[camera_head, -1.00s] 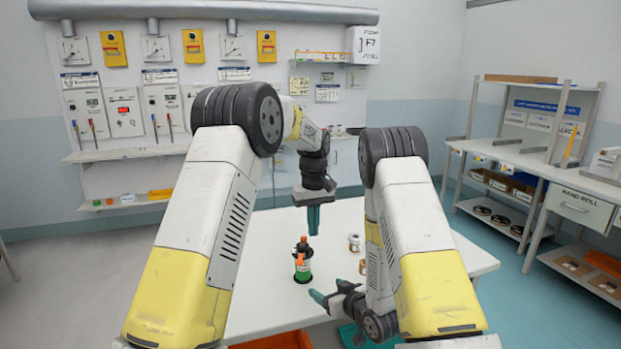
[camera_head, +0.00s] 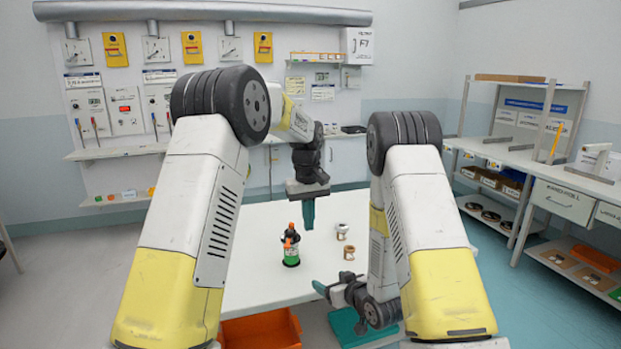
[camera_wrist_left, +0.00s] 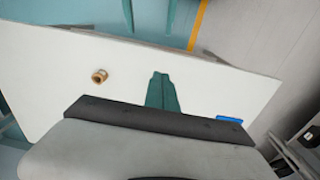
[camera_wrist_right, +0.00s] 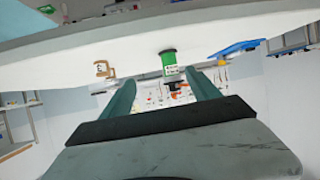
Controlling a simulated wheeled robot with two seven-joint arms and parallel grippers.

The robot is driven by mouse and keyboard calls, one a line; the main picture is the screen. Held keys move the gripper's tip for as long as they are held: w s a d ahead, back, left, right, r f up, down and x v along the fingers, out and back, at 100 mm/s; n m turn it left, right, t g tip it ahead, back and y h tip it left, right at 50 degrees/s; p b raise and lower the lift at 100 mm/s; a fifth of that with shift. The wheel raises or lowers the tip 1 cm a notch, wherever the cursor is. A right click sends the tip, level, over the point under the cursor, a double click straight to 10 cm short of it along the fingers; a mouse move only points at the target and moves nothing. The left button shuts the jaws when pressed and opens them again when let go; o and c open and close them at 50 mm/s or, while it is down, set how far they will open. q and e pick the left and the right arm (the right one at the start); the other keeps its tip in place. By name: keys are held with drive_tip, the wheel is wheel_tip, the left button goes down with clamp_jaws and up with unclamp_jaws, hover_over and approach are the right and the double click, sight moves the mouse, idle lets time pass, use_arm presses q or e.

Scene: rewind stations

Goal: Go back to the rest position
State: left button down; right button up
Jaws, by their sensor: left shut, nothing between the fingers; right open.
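My left gripper (camera_head: 308,214) hangs over the white table with its fingers pointing down, shut and empty. In the left wrist view its teal fingers (camera_wrist_left: 162,92) are together over bare tabletop. My right gripper (camera_head: 322,288) is low, by the table's right front edge. In the right wrist view its two fingers (camera_wrist_right: 162,98) are apart with nothing held between them. A green and black bottle with an orange part (camera_head: 290,248) stands on the table, apart from both grippers. It also shows upside down in the right wrist view (camera_wrist_right: 168,62).
The white table (camera_head: 245,262) also bears a pale ring-like fitting (camera_head: 342,231) and a brown one (camera_head: 349,252). An orange bin (camera_head: 262,331) is below the table's front; a teal item (camera_head: 350,326) is below my right gripper. A workbench (camera_head: 520,165) stands at the right.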

use_arm(q)
drive_tip(key=s+a+r+m+t+h, duration=0.25)
drive_tip(key=s+a+r, duration=0.65)
drive_tip(key=s+r, duration=0.45)
use_arm(e)
drive_tip(key=s+d+r+m+g+h, duration=0.1)
drive_tip(key=s+d+r+h, duration=0.15)
drive_tip(key=r, duration=0.65)
drive_tip(key=s+d+r+m+g+h, duration=0.15)
drive_tip(key=d+r, duration=0.25)
drive_tip(key=r, duration=0.4)
use_arm(q)
drive_tip(key=s+a+t, duration=0.1)
drive_tip(key=s+a, duration=0.1)
drive_tip(key=s, duration=0.7)
drive_tip(key=s+a+f+m+t, duration=0.1)
drive_tip(key=s+a+t, duration=0.1)
drive_tip(key=s, duration=0.8)
drive_tip(key=shift+a, duration=0.4)
use_arm(e)
drive_tip(key=s+r+m+g, duration=0.1)
drive_tip(key=s+r, duration=0.5)
drive_tip(key=s, duration=0.5)
drive_tip(key=s+d+r+m+g, duration=0.1)
drive_tip(key=s+r+g, duration=0.1)
drive_tip(key=s+r, duration=0.4)
drive_tip(key=s, duration=0.5)
drive_tip(key=shift+s+d+y, duration=0.3)
drive_tip(key=shift+s+y, duration=0.1)
